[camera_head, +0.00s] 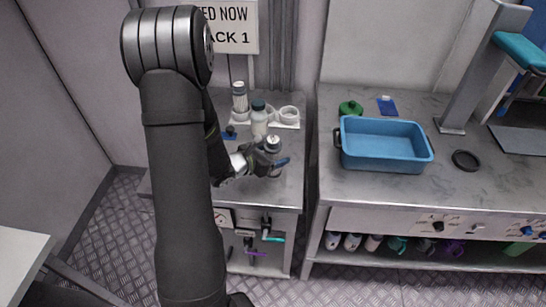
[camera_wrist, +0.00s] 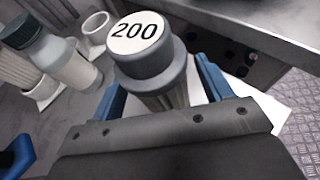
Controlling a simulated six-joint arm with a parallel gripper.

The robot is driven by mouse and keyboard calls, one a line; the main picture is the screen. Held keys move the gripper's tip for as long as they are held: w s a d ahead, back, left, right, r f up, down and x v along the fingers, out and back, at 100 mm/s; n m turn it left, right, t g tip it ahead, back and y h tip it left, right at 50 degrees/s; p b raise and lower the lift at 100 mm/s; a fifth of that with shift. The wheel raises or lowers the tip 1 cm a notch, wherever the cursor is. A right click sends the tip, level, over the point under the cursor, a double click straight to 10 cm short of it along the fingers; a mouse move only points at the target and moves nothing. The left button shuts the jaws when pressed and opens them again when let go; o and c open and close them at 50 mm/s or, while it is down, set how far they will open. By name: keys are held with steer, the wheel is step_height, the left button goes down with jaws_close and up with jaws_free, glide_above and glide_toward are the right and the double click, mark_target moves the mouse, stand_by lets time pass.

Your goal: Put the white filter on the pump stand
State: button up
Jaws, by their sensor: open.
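A filter (camera_head: 273,144) with a grey cap and a white round top stands upright near the front of the left counter. The jaws are open; contact with the body cannot be told. A white stand with ring holders (camera_head: 289,112) is at the back; one ring also shows in the wrist view (camera_wrist: 96,28). I cannot tell which part is the pump stand.
A white bottle with a dark cap (camera_head: 259,122) and another pale cylinder (camera_head: 239,98) stand behind my gripper, close to the rings. A blue tub (camera_head: 384,167), a green item (camera_head: 350,108) and a black ring (camera_head: 466,160) are on the right counter. A gap separates the counters.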

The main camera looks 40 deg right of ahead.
mark_target(268, 145)
steer(key=shift+d, duration=0.1)
steer(key=shift+c, duration=0.2)
steer(key=c, duration=1.1)
steer(key=shift+r, duration=0.5)
step_height(268, 145, up, 3)
steer(key=shift+r, duration=0.2)
steer(key=s+r, duration=0.2)
steer(key=s, duration=0.1)
steer(key=s+d+r, duration=0.1)
steer(key=s+r, duration=0.1)
steer(key=s, duration=0.2)
steer(key=s+d+r, duration=0.1)
steer(key=s+r, duration=0.1)
steer(key=s, duration=0.2)
steer(key=shift+s+r, duration=0.25)
steer(key=shift+r, duration=0.05)
steer(key=shift+w+a, duration=0.1)
